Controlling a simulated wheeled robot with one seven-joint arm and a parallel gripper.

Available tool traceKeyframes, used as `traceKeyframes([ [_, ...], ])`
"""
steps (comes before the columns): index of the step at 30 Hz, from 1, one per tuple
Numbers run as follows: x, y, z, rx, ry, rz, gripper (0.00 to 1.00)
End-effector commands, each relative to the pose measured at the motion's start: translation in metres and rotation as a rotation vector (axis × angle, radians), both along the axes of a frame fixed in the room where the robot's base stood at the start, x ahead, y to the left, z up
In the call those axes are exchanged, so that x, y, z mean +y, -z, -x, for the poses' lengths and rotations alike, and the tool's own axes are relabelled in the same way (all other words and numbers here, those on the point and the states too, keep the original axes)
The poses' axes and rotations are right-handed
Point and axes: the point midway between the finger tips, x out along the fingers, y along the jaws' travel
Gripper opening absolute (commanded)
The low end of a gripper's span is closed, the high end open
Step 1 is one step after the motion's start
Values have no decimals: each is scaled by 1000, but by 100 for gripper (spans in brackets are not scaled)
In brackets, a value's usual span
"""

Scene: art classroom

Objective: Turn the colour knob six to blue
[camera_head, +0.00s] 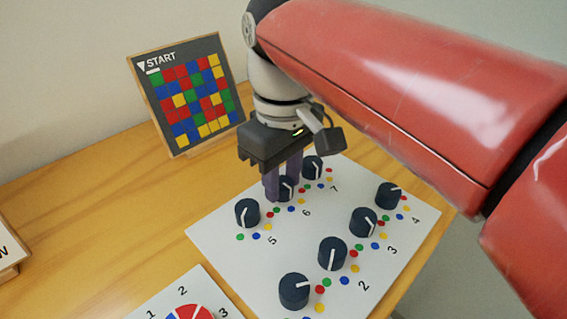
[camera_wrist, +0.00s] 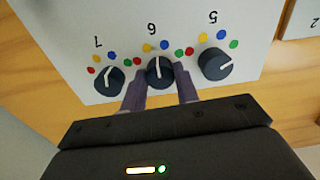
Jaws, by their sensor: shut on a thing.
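Knob six (camera_head: 287,190) is a dark round knob with a white pointer line, on a white panel (camera_head: 225,238). In the wrist view knob six (camera_wrist: 160,74) sits between the two purple fingers of my gripper (camera_wrist: 161,78), under the upside-down number 6. My gripper (camera_head: 281,188) points down and is shut on the knob's sides. In the wrist view red, yellow, blue and green dots arc around the knob. Its pointer aims roughly between the yellow dot (camera_wrist: 147,48) and the blue dot (camera_wrist: 164,45); the exact aim is hard to tell.
Knob five (camera_head: 247,213) and knob seven (camera_head: 312,167) stand close on either side. Several more knobs line the panel's right side. A START colour-grid board (camera_head: 188,92) stands behind on the wooden table (camera_head: 70,215). A card with a colour wheel (camera_head: 165,300) lies in front.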

Motion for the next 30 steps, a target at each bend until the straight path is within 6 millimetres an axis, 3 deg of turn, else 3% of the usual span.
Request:
traceKeyframes([
  [13, 0, -1, 0, -3, 278, -1, 8],
  [30, 0, -1, 0, -3, 342, -2, 8],
])
